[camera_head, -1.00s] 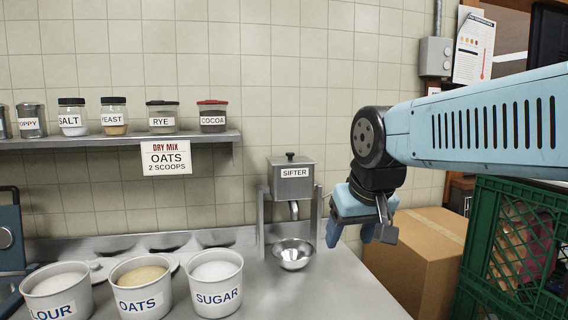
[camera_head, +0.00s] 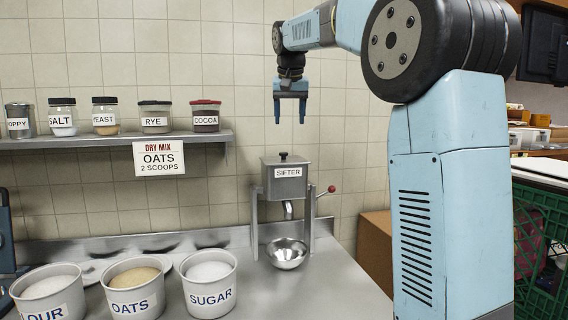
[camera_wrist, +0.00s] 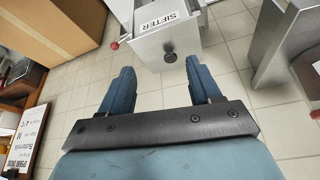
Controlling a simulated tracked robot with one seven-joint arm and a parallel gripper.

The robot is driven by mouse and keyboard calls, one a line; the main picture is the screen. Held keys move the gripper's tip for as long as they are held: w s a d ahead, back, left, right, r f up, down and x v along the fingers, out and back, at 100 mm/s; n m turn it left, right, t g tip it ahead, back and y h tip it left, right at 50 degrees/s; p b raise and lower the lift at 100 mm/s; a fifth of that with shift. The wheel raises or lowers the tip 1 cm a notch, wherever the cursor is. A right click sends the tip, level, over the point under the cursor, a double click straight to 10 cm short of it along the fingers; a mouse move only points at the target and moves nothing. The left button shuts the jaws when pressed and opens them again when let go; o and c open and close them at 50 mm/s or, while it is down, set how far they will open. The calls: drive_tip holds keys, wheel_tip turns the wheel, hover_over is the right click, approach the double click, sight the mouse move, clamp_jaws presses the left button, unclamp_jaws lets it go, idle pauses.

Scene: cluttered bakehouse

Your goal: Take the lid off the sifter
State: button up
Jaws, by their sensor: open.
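The sifter (camera_head: 286,187) is a grey metal box on a stand, with a spout below and a red-knobbed crank at its right. Its flat lid (camera_head: 271,160) with a dark knob is on top. In the wrist view the sifter (camera_wrist: 150,28) is labelled, and the lid's knob (camera_wrist: 170,58) lies beyond and between my fingers. My gripper (camera_head: 290,121) is open and empty, pointing down, above the lid with a clear gap. In the wrist view my gripper (camera_wrist: 165,78) shows both blue fingers apart.
A metal bowl (camera_head: 286,258) stands under the spout. A shelf (camera_head: 120,140) with jars runs along the wall at left. Tubs of flour, oats (camera_head: 137,296) and sugar (camera_head: 209,292) stand at front left. A cardboard box (camera_head: 374,250) and a green crate (camera_head: 538,225) are at right.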

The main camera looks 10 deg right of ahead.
approach(284, 158)
drive_tip(key=shift+m, duration=0.3)
drive_tip(key=x, duration=0.2)
drive_tip(key=w+x, duration=0.1)
drive_tip(key=x, duration=0.4)
drive_tip(key=shift+w+d, duration=0.15)
drive_tip(key=shift+w, duration=0.2)
drive_tip(key=shift+c, duration=0.4)
clamp_jaws()
